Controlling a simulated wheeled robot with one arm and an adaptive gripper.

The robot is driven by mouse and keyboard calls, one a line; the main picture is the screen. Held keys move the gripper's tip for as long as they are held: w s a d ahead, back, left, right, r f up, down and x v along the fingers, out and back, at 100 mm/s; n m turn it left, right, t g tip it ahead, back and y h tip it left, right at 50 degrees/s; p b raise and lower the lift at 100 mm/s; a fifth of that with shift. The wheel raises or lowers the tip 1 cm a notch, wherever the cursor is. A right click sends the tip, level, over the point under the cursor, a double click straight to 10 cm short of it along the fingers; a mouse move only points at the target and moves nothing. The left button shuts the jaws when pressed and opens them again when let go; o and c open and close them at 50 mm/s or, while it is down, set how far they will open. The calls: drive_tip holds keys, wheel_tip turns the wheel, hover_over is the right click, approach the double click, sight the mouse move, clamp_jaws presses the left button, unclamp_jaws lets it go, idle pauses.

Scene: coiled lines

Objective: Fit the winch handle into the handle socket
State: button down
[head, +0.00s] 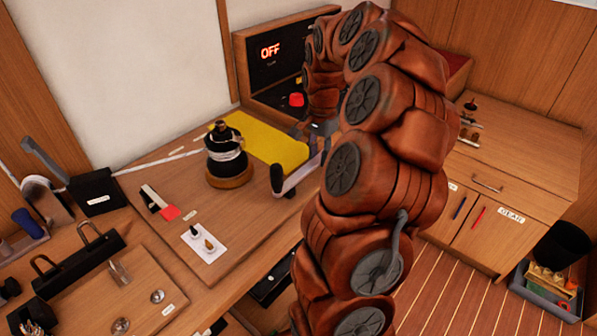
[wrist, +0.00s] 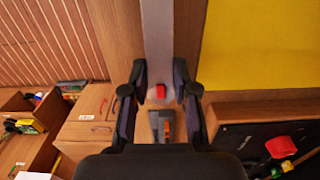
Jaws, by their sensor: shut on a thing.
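The winch handle (head: 297,175) is a grey bar with a black grip at its near end, held above the wooden counter to the right of the winch. My gripper (head: 323,138) is shut on its far part, partly hidden behind my arm. In the wrist view my gripper (wrist: 159,80) has its two dark fingers on either side of the grey handle bar (wrist: 158,35); a red spot shows at the bar's end. The black winch (head: 227,155), with white line wound on it, stands upright on a round wooden base. Its dark top (head: 222,130) is apart from the handle; the socket opening cannot be made out.
A yellow mat (head: 262,139) lies behind the winch. A black panel (head: 272,60) reading OFF stands at the back, with a red knob (head: 296,99). A white card (head: 204,243) with small fittings lies in front. White line runs left to a black box (head: 97,191).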

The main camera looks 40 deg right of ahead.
drive_tip(key=shift+r, duration=0.5)
idle(0.4)
drive_tip(key=shift+r, duration=2.1)
